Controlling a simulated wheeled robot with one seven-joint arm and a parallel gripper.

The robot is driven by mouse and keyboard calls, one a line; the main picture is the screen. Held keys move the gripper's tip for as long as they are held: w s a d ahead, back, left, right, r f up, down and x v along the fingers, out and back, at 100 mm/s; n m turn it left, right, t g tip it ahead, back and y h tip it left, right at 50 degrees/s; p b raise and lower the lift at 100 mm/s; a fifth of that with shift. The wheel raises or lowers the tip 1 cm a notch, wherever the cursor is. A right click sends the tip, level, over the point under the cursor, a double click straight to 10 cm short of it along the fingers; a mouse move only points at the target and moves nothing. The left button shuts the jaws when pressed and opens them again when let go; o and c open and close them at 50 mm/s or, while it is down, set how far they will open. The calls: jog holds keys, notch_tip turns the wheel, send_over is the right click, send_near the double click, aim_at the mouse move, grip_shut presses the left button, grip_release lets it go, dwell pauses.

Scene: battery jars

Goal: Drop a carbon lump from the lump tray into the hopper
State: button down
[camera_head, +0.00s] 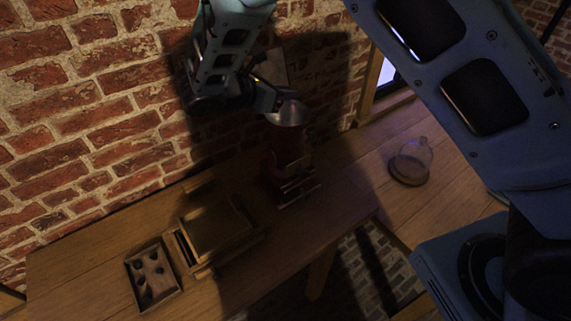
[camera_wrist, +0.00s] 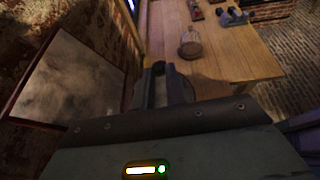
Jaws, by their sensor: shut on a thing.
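The lump tray (camera_head: 176,293), a small wooden tray, sits at the front left of the bench in the head view with several dark lumps (camera_head: 150,271) in it. The hopper (camera_head: 290,113) is a grey metal funnel on top of a red mill (camera_head: 288,150) near the wall. My gripper (camera_head: 275,97) is at the hopper's upper left rim; whether it touches the rim cannot be told. In the wrist view, my gripper's dark fingers (camera_wrist: 165,88) are close together. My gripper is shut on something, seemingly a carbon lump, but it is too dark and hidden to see.
A wooden box-like frame (camera_head: 217,236) stands between the tray and the mill. A glass dome (camera_head: 411,161) stands on the bench at right; it also shows in the wrist view (camera_wrist: 190,44). The brick wall (camera_head: 80,110) is close behind. Bench space left of the dome is clear.

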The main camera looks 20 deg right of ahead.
notch_tip(320, 180, down, 5)
jog(key=b, duration=0.3)
jog(key=c, duration=1.3)
grip_release()
jog(key=shift+c, duration=0.2)
jog(key=shift+a+r, duration=0.1)
jog(key=shift+a, duration=0.05)
jog(key=b+v, duration=0.6)
jog(key=v, duration=1.1)
jog(key=shift+b, duration=0.35)
jog(key=shift+s, duration=0.15)
